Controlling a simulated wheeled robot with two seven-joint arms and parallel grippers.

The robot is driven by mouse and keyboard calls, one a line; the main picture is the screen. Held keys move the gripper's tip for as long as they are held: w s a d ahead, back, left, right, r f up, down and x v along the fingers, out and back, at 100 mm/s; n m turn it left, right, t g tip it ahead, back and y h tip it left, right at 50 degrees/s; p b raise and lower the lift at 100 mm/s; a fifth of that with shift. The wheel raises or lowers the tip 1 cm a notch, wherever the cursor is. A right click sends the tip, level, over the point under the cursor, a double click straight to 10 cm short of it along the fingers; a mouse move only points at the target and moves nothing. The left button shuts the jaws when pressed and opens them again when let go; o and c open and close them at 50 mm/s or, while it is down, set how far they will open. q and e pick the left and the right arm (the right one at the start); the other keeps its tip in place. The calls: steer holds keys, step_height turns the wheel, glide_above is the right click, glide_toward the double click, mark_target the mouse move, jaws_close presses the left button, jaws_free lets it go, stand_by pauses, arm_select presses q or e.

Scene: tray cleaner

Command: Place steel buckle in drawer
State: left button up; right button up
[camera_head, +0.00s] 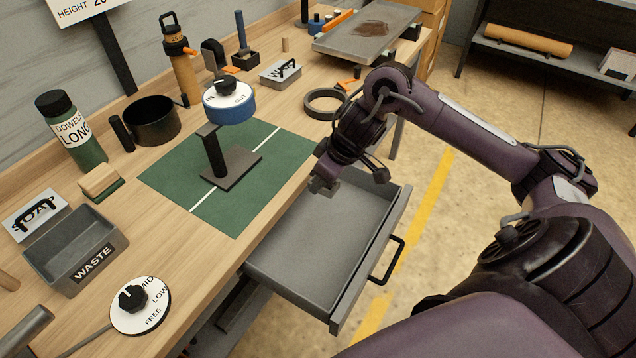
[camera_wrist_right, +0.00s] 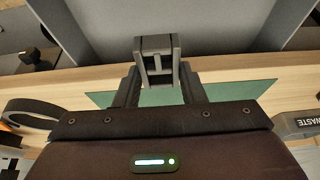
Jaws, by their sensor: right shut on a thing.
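The drawer (camera_head: 310,245) is pulled open below the bench's front edge, and the part of its floor I can see is bare. My right gripper (camera_head: 325,184) is over the drawer's far inner part, close to the bench edge. In the right wrist view my right gripper (camera_wrist_right: 156,75) is shut on the steel buckle (camera_wrist_right: 157,48), a small grey frame-shaped piece between the fingertips. The drawer's grey floor (camera_wrist_right: 215,35) lies beyond it. In the head view the buckle is hard to tell from the fingertips.
A green mat (camera_head: 175,180) with a dark stand (camera_head: 222,170) lies on the bench beside the drawer. A black ring (camera_head: 325,103) sits near the bench edge. A waste bin (camera_head: 75,250) and dial (camera_head: 140,305) are at left. The drawer handle (camera_head: 388,262) sticks out in front.

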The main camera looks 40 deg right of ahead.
steer(key=b, duration=0.1)
glide_above(318, 219)
steer(key=s, duration=0.1)
steer(key=f, duration=0.8)
steer(key=shift+s+d+f, duration=0.15)
steer(key=shift+d+f, duration=0.1)
steer(key=shift+f, duration=0.1)
step_height(318, 219, down, 4)
steer(key=shift+f+b, duration=0.1)
steer(key=shift+b, duration=0.5)
steer(key=shift+f, duration=0.2)
steer(key=o, duration=0.7)
steer(key=shift+c, duration=0.2)
arm_select(q)
steer(key=shift+w+d+f, duration=0.15)
steer(key=shift+w+f, duration=0.65)
steer(key=shift+f, duration=0.05)
arm_select(e)
steer(key=o, duration=0.3)
